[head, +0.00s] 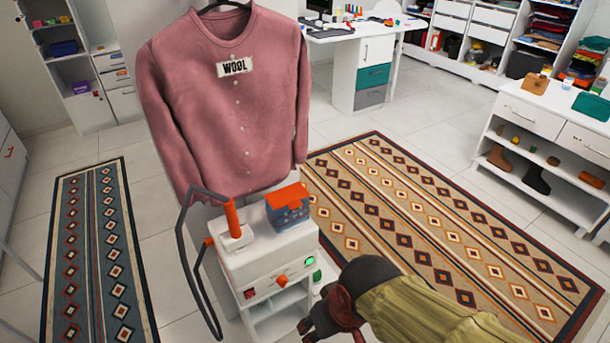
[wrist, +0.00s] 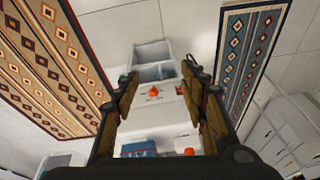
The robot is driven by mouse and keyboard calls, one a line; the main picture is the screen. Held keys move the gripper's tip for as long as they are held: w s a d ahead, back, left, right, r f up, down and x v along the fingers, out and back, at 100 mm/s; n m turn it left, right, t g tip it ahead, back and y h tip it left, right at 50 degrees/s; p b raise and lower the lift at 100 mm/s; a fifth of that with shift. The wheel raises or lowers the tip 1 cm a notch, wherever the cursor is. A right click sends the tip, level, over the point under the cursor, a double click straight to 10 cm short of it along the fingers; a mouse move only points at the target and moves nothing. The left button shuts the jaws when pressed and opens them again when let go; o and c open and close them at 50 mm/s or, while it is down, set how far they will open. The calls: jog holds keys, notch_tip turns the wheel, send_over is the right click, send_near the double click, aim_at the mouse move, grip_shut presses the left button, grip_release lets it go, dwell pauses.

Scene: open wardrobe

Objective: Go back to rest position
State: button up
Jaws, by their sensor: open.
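My gripper (head: 312,325) is at the bottom of the head view, low and to the right of a white steamer (head: 262,257). In the wrist view my gripper (wrist: 158,88) has its two fingers spread wide with nothing between them. The steamer's white body and an orange knob (wrist: 154,91) show beyond the gap. A pink shirt (head: 228,105) with a WOOL label hangs behind the steamer in the head view.
An orange-handled steam wand (head: 233,218) with a dark hose and a blue box with an orange top (head: 288,207) are on the steamer. Patterned rugs lie left (head: 100,250) and right (head: 440,225). A shoe shelf (head: 548,140) stands right. Tiled floor is open between.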

jog(key=d+r+m+t+h+p, duration=0.2)
jog(key=d+r+m+t+p, duration=0.1)
jog(key=d+r, duration=1.1)
jog(key=shift+w+d+r+m, duration=0.15)
jog(key=shift+d+r+m, duration=0.05)
jog(key=shift+d+m, duration=0.65)
jog(key=shift+a, duration=0.2)
